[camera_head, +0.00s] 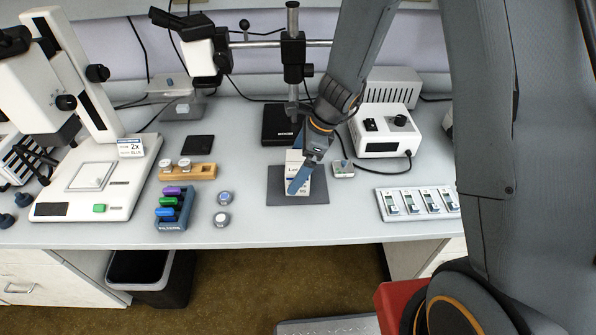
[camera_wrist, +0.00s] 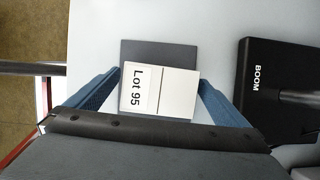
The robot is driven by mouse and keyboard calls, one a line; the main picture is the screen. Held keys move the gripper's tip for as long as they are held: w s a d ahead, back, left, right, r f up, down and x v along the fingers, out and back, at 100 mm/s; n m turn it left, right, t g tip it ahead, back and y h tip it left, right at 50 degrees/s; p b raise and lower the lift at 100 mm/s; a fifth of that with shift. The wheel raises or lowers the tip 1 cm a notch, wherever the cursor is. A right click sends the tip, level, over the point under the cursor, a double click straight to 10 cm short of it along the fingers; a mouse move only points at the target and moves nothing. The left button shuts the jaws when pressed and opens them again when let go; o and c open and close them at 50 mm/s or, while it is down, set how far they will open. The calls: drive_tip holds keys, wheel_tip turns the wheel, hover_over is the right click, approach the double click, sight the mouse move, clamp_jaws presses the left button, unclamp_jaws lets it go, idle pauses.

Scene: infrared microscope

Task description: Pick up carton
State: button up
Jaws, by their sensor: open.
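The carton (camera_head: 296,171) is a small white box standing on a dark grey mat (camera_head: 315,197) near the middle of the bench. In the wrist view the carton (camera_wrist: 160,91) shows its "Lot 95" label and lies between the two blue fingers. My gripper (camera_head: 299,178) is open and reaches down over the carton from above. In the wrist view my gripper (camera_wrist: 158,88) has a finger on each side of the carton, with a gap on both sides. The fingers hide part of the carton in the head view.
A black boom base (camera_head: 281,124) marked BOOM stands just behind the mat. A small grey device (camera_head: 343,169) sits close to its right. A blue rack of coloured vials (camera_head: 174,207) and two round containers are to the left. The bench front is clear.

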drive_tip(key=shift+x, duration=1.35)
drive_tip(key=shift+c, duration=0.3)
drive_tip(key=c, duration=1.3)
drive_tip(key=shift+r, duration=0.1)
